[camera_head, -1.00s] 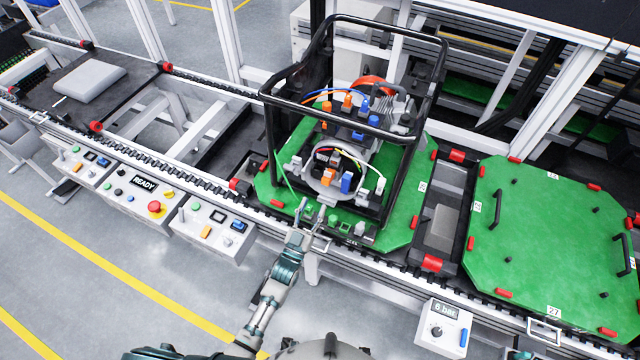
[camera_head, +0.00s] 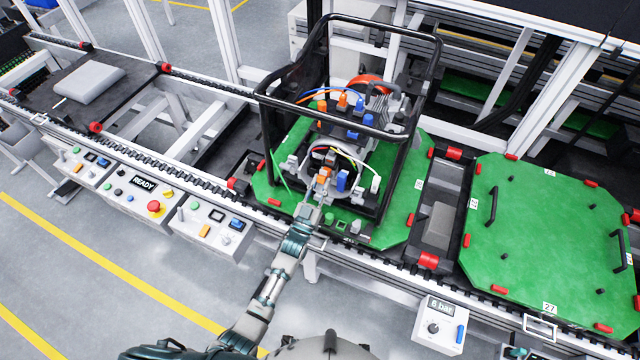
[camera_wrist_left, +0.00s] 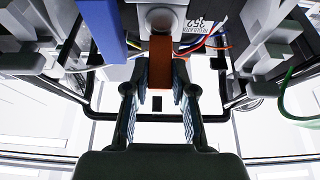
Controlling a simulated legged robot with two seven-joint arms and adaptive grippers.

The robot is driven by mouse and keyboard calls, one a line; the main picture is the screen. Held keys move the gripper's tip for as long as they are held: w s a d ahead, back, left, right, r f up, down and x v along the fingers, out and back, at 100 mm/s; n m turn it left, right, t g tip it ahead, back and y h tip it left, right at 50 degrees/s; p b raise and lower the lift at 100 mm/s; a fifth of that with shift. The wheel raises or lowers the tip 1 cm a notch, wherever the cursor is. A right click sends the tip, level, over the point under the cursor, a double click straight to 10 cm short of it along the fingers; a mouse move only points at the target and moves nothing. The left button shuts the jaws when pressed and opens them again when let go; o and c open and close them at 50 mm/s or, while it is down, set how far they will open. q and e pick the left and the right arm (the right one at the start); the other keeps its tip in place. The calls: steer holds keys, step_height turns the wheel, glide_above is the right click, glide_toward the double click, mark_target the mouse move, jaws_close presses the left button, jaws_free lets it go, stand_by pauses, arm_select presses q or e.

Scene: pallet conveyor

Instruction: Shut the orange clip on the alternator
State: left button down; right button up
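The alternator (camera_head: 318,160) is the round grey end with coloured wires, inside a black tube frame (camera_head: 264,130) on a green pallet. An orange clip (camera_head: 325,173) is at its front side. My left gripper (camera_head: 320,188) reaches in low from the front, just below this clip. In the left wrist view the orange clip (camera_wrist_left: 160,62) stands between the fingertips of the left gripper (camera_wrist_left: 160,88). The fingers are apart, with narrow gaps seeming to show on both sides of the clip. The gripper partly hides the clip's lower part in the head view.
A blue clip (camera_head: 342,180) sits right beside the orange one; it also shows in the left wrist view (camera_wrist_left: 100,28). Small green blocks (camera_head: 341,226) stand on the pallet (camera_head: 400,222) near the gripper. Other orange and blue clips (camera_head: 367,120) are farther back. A bare green pallet (camera_head: 550,240) lies right.

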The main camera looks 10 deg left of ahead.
mark_target(322, 176)
arm_select(q)
step_height(322, 176, up, 3)
steer(key=g+y+p, duration=0.1)
steer(key=g+p, duration=0.3)
steer(key=p, duration=0.5)
steer(key=shift+p, duration=0.4)
steer(key=shift+w+r+g+y+p, duration=0.15)
steer(key=shift+r+g+y+p, duration=0.25)
steer(key=shift+g, duration=0.5)
steer(key=g, duration=0.1)
steer(key=r+g+y, duration=0.1)
steer(key=g, duration=0.1)
steer(key=shift+w+d+r, duration=0.15)
steer(key=shift+w+d, duration=0.05)
steer(key=shift+w, duration=0.2)
steer(key=g, duration=0.1)
steer(key=g+y, duration=0.1)
steer(key=shift+w+d+r+g, duration=0.15)
steer(key=shift+w+r+g, duration=0.25)
steer(key=shift+w+d+r+g+y, duration=0.1)
steer(key=shift+w+g+y, duration=0.15)
steer(key=shift+g, duration=0.4)
steer(key=shift+w+d+r+g+y, duration=0.1)
steer(key=shift+w+g+y, duration=0.1)
steer(key=shift+g, duration=0.45)
arm_select(e)
step_height(322, 176, up, 10)
steer(key=d, duration=0.1)
steer(key=shift+w+r, duration=0.15)
steer(key=shift+r, duration=0.05)
